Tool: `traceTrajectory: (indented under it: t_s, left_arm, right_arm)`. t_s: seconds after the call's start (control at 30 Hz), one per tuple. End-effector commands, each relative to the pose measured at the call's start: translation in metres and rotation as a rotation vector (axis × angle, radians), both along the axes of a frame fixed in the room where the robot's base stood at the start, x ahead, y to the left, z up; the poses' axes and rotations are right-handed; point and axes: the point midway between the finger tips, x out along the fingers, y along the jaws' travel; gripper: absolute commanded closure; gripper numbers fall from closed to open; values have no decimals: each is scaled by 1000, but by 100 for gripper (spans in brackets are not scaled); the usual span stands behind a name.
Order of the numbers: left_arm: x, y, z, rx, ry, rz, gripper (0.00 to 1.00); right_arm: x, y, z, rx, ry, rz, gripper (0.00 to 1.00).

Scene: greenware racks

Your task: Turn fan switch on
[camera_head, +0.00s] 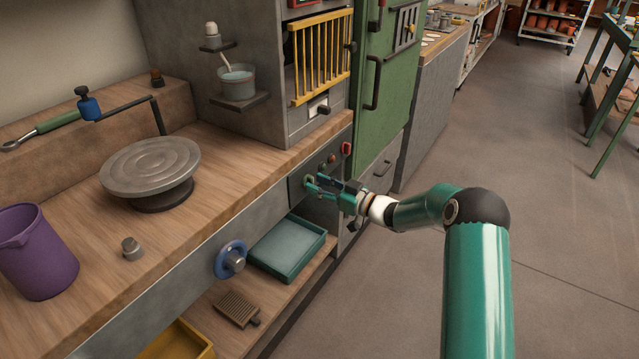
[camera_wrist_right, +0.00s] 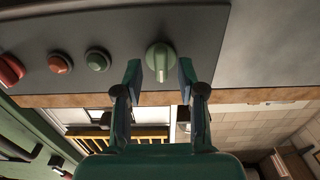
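A green rotary knob (camera_wrist_right: 161,60) sits on the grey control panel (camera_wrist_right: 120,22); it looks like the fan switch, though no label is readable. It also shows in the head view (camera_head: 308,180), partly hidden by my gripper. My right gripper (camera_head: 320,185) is at the panel, fingers pointing at it. In the wrist view the right gripper (camera_wrist_right: 160,78) is open, with one fingertip on each side of the knob and a gap to both. Contact with the panel cannot be told. My left gripper is not in view.
Beside the knob are a green button (camera_wrist_right: 98,60), a red button (camera_wrist_right: 60,63) and a larger red control (camera_wrist_right: 10,70). Left of the panel a blue wheel (camera_head: 230,260) sticks out. A teal tray (camera_head: 325,238) lies on the shelf below.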

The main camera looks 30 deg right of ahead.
Motion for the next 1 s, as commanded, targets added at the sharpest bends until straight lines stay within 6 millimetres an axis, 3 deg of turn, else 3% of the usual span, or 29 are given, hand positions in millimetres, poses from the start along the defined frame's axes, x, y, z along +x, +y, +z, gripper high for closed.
traceTrajectory:
  t_s: [0.43, 0.67, 0.77, 0.8, 1.0]
  left_arm:
    - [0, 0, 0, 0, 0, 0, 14]
    - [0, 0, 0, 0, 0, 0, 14]
    - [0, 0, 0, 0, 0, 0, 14]
    - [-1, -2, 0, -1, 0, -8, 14]
    - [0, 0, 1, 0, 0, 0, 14]
  right_arm:
    - [10, 4, 0, 0, 0, 0, 60]
    - [10, 4, 0, 0, 0, -1, 99]
    - [10, 4, 0, 0, 0, -1, 100]
    - [9, -13, -1, -5, -2, -10, 100]
    - [8, -3, 1, 9, 4, -12, 100]
